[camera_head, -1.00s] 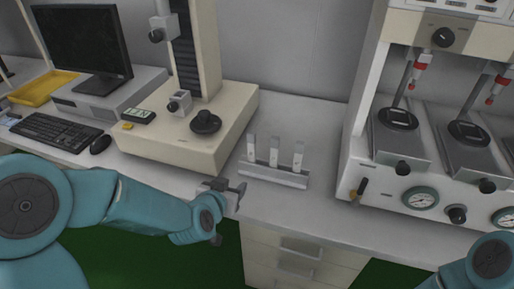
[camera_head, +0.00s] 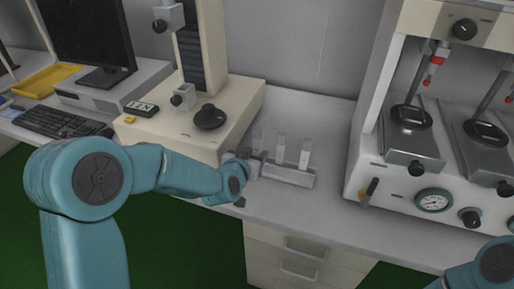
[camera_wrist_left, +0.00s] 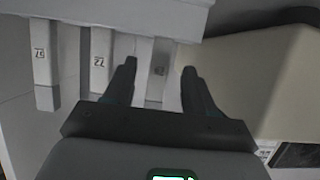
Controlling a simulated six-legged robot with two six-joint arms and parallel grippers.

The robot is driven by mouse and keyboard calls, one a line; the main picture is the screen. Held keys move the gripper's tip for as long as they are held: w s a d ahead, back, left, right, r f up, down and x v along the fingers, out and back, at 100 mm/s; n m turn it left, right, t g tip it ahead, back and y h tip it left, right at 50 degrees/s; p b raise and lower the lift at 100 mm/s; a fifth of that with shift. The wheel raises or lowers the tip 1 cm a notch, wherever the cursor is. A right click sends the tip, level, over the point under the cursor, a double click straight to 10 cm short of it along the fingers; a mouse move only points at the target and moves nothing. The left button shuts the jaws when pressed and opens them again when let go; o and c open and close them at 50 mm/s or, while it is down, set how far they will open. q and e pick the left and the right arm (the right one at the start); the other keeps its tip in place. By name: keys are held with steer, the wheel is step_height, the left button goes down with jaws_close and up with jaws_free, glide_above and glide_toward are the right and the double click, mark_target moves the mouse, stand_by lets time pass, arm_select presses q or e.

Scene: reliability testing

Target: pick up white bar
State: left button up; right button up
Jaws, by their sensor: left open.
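Three white bars stand upright in a light rack (camera_head: 292,178) on the bench: a left one (camera_head: 257,136), a middle one (camera_head: 280,150) and a right one (camera_head: 305,153). My left gripper (camera_head: 257,160) is at the left bar and hides its lower part. In the left wrist view, the open fingers (camera_wrist_left: 160,68) lie on either side of one bar (camera_wrist_left: 158,78), with gaps showing. The other two bars, one marked 22 (camera_wrist_left: 100,60), stand to the left there. My right gripper is out of view.
A cream test machine (camera_head: 190,125) with a black knob stands left of the rack. A white instrument (camera_head: 385,185) with gauges and knobs stands to the right. The bench between rack and instrument is clear. Drawers (camera_head: 300,255) lie below the front edge.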

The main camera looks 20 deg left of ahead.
mark_target(256, 151)
arm_select(q)
steer(key=x, duration=0.5)
steer(key=shift+w+f, duration=0.1)
steer(key=shift+f, duration=0.05)
steer(key=shift+d, duration=0.1)
jaws_close()
step_height(256, 151, up, 20)
steer(key=p, duration=0.8)
